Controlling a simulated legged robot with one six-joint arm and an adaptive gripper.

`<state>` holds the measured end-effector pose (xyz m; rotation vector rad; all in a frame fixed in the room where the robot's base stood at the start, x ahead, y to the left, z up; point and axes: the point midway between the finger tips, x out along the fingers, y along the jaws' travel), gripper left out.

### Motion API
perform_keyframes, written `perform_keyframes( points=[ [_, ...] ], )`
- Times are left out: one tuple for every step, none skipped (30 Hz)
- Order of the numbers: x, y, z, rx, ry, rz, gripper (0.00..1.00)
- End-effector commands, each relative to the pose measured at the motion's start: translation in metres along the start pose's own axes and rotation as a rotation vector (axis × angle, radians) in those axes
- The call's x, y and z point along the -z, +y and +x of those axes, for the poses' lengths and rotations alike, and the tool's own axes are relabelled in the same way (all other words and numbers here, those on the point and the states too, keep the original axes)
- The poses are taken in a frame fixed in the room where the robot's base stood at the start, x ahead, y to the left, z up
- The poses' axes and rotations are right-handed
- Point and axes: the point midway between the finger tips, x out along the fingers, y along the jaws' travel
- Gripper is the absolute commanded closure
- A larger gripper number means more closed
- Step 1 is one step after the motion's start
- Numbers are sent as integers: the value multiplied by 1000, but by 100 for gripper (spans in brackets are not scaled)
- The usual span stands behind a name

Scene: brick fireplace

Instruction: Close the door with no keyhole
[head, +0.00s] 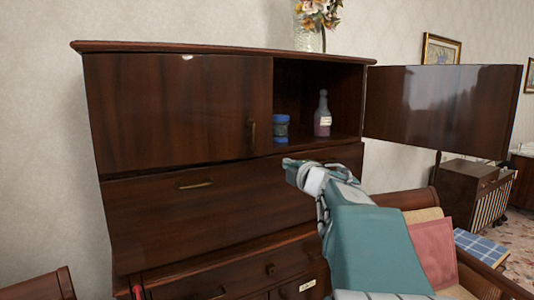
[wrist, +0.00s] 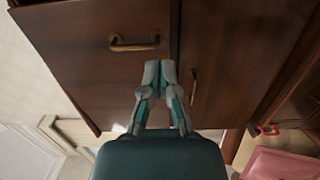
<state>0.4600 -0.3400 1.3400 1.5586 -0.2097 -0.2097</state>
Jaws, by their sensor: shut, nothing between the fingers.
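A dark wooden cabinet (head: 180,47) fills the left and middle of the head view. Its upper right door (head: 440,108) is swung wide open to the right, and no keyhole shows on its visible face. The upper left door (head: 180,110) is closed, with a vertical handle at its right edge. My gripper (head: 292,166) is in front of the cabinet, just below the open compartment and left of the open door, apart from that door. In the wrist view my gripper (wrist: 160,72) is shut and empty, in front of two dark panels with brass handles.
A blue jar (head: 281,130) and a pinkish bottle (head: 322,115) stand in the open compartment. A flower vase (head: 308,36) is on the cabinet top. An armchair with a pink cushion (head: 434,252) stands below the open door.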

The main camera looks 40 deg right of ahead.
Motion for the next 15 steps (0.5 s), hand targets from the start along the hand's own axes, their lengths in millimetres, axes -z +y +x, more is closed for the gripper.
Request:
perform_keyframes(
  points=[
    [1, -1, 2, 1, 1, 1, 100],
    [1, -1, 5, 1, 2, 1, 100],
    [1, -1, 10, 1, 3, 1, 100],
    [1, -1, 14, 1, 3, 1, 100],
    [1, -1, 19, 1, 3, 1, 100],
    [1, -1, 26, 1, 2, 1, 100],
    [1, -2, 31, 1, 3, 1, 100],
    [1, -1, 37, 1, 4, 1, 100],
    [1, -2, 45, 2, 3, 1, 100],
    [1, -1, 50, 1, 3, 1, 100],
    [1, -2, 56, 2, 3, 1, 100],
    [1, -1, 64, 1, 4, 1, 100],
    [1, -2, 70, 1, 3, 1, 100],
    [1, -1, 75, 1, 2, 1, 100],
    [1, -1, 82, 1, 2, 1, 100]
  ],
)
